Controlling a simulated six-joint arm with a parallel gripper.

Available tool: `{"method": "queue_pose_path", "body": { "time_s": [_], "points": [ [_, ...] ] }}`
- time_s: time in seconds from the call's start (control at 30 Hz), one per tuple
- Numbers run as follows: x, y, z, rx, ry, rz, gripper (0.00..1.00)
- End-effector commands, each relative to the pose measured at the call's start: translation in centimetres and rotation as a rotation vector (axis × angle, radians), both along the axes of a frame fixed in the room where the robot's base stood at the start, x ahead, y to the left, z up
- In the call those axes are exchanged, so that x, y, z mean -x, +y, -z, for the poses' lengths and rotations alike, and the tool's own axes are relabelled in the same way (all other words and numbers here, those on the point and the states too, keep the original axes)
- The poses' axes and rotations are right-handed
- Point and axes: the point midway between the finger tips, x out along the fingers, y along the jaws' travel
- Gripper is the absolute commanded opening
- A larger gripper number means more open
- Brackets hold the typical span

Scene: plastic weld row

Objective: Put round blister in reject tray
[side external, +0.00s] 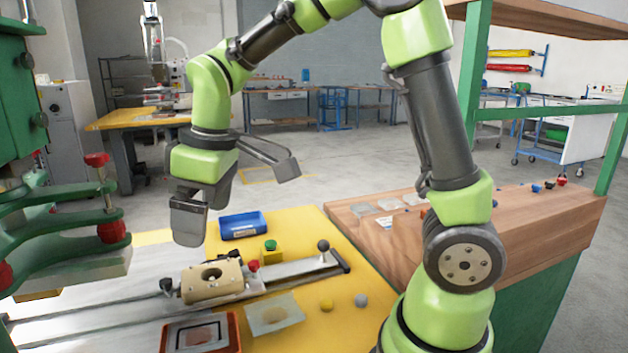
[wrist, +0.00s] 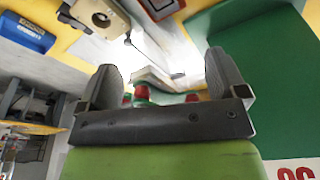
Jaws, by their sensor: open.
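My gripper (side external: 198,218) is open and empty, held above the left end of the yellow table. In the wrist view its two fingers (wrist: 165,80) stand wide apart with nothing between them. A clear, flat piece with a rounded middle (side external: 274,314), which looks like a blister, lies on the table's front, apart from the gripper. Left of it, a red-orange tray (side external: 237,340) holds a similar pale piece (side external: 198,335). A blue tray (side external: 243,226) with a white label lies behind the fixture; it also shows in the wrist view (wrist: 25,34). I cannot tell which is the reject tray.
A beige fixture (side external: 211,280) with a round hole sits on a metal rail with a black-knobbed lever (side external: 323,246). A green press with red knobs (side external: 97,160) stands at left. Several flat pieces lie on the wooden bench (side external: 540,225). Yellow and grey balls sit on the table's front.

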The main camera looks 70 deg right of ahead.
Motion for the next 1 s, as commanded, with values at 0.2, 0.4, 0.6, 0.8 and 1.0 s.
{"method": "queue_pose_path", "body": {
  "time_s": [0.2,0.4,0.6,0.8,1.0],
  "points": [
    [7.1,-0.9,-5.5,-0.146,-0.165,0.314,0.91],
    [12.8,-1.2,-6.7,-0.293,-0.274,0.55,0.91],
    [15.5,-1.2,-6.4,-0.379,-0.325,0.668,0.91],
    [15.8,-1.2,-6.3,-0.395,-0.33,0.689,0.91],
    [15.8,-1.2,-6.3,-0.393,-0.33,0.686,0.91]
  ]
}}
